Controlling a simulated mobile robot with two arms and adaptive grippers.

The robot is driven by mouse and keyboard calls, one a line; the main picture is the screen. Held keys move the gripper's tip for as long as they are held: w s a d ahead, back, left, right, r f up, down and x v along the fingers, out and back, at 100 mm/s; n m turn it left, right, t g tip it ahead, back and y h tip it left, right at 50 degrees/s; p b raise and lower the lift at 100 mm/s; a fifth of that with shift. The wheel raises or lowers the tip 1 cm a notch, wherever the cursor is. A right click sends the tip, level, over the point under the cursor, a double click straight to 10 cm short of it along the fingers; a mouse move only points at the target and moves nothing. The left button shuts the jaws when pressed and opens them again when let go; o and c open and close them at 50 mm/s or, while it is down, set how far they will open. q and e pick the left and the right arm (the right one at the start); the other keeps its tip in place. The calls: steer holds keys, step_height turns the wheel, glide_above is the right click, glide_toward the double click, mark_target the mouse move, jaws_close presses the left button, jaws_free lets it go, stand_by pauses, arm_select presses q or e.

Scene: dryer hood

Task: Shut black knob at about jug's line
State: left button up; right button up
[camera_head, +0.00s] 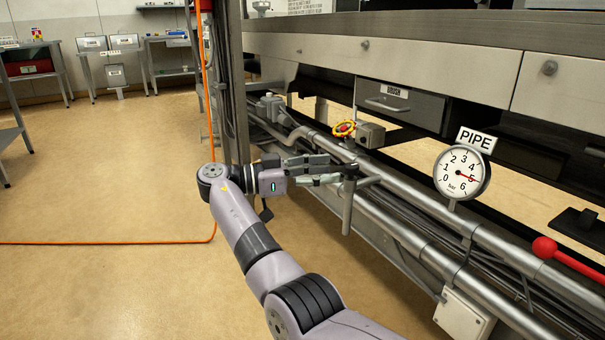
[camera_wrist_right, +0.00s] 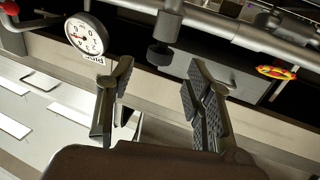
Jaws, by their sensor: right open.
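The black knob (camera_head: 349,171) sits on a short branch of the grey pipework, above a vertical pipe stub. In the right wrist view the black knob (camera_wrist_right: 160,53) appears just beyond the fingertips, about midway between them. My right gripper (camera_head: 329,169) is open and empty, pointing at the knob from the left. In the wrist view its two dark padded fingers (camera_wrist_right: 158,76) stand apart. The head view does not show clearly whether a finger touches the knob. I see no jug. My left gripper is not in view.
A round gauge (camera_head: 462,172) marked PIPE stands right of the knob, its needle near 5. A red-knobbed lever (camera_head: 545,248) lies farther right. A red-and-yellow handwheel (camera_head: 343,129) is behind the gripper. An orange hose (camera_head: 120,242) crosses the otherwise open floor at left.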

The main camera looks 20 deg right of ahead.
steer(key=shift+w+a, duration=0.25)
steer(key=shift+a, duration=1.1)
steer(key=shift+w+a, duration=0.25)
steer(key=shift+a, duration=1.05)
